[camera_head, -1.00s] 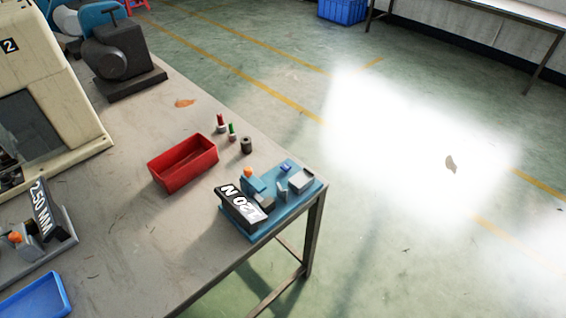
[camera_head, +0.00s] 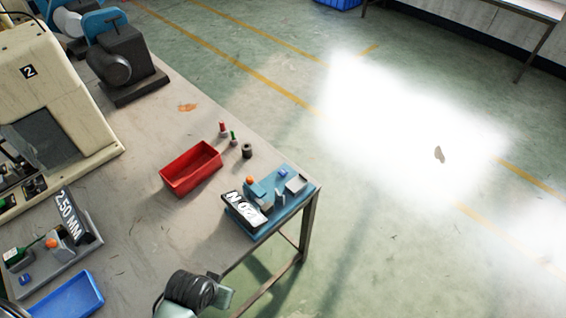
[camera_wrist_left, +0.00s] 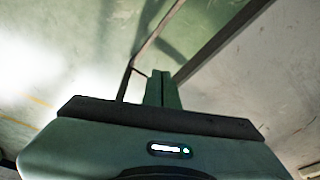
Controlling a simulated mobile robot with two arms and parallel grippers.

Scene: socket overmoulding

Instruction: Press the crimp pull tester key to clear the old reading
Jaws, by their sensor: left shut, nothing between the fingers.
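The crimp pull tester (camera_head: 272,200) is a blue-based unit at the near right corner of the workbench. My left gripper (camera_head: 226,298) is partly in view at the bottom of the head view, near the bench's front edge, apart from the tester. In the left wrist view its fingers (camera_wrist_left: 163,88) are together and empty. My right gripper is not in view.
A red bin (camera_head: 190,168) and several small parts lie left of the tester. A 2.50 MM gauge unit (camera_head: 62,240) and blue tray (camera_head: 68,300) are at left. A cream machine (camera_head: 60,110) stands behind. Bare bench lies between the bin and my arm.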

